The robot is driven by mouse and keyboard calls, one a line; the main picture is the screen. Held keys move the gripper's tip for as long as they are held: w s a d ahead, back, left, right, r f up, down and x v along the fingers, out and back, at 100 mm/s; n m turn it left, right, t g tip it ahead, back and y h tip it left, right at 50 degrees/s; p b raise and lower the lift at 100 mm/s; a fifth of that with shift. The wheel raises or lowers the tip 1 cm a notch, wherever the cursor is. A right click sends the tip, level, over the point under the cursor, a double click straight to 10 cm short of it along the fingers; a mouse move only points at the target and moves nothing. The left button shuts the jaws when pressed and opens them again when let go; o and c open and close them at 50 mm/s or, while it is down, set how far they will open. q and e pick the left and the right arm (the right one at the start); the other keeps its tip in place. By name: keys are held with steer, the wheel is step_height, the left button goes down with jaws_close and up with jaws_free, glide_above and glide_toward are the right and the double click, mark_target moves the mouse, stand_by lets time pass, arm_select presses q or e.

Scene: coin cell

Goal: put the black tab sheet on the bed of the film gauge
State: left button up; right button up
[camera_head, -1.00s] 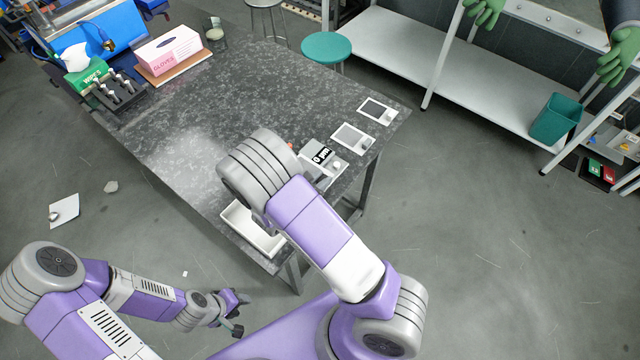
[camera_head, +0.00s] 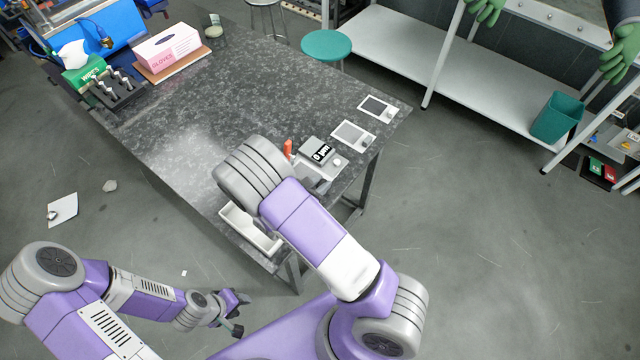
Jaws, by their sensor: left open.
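The black tab sheet (camera_head: 377,106) lies on a white card or tray near the table's far right corner. The film gauge (camera_head: 317,151), a grey block with a small black display, stands near the right edge of the table. Its lower part is partly covered by my right arm, so I cannot make out its bed clearly. My left gripper (camera_head: 237,312) is open and empty, low beside the table's near end. My right gripper is hidden behind my right arm, which reaches over the table's near part.
A second white holder with a grey sheet (camera_head: 353,135) lies between the gauge and the black sheet. A red-orange object (camera_head: 288,147) stands beside the gauge. A white tray (camera_head: 235,219) sits at the near edge. A glove box (camera_head: 167,50) is at the far left. The table's middle is clear.

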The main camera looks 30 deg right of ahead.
steer(key=o, duration=0.4)
steer(key=shift+f, duration=0.1)
steer(key=shift+r+p, duration=0.5)
steer(key=v, duration=1.2)
steer(key=shift+r, duration=0.25)
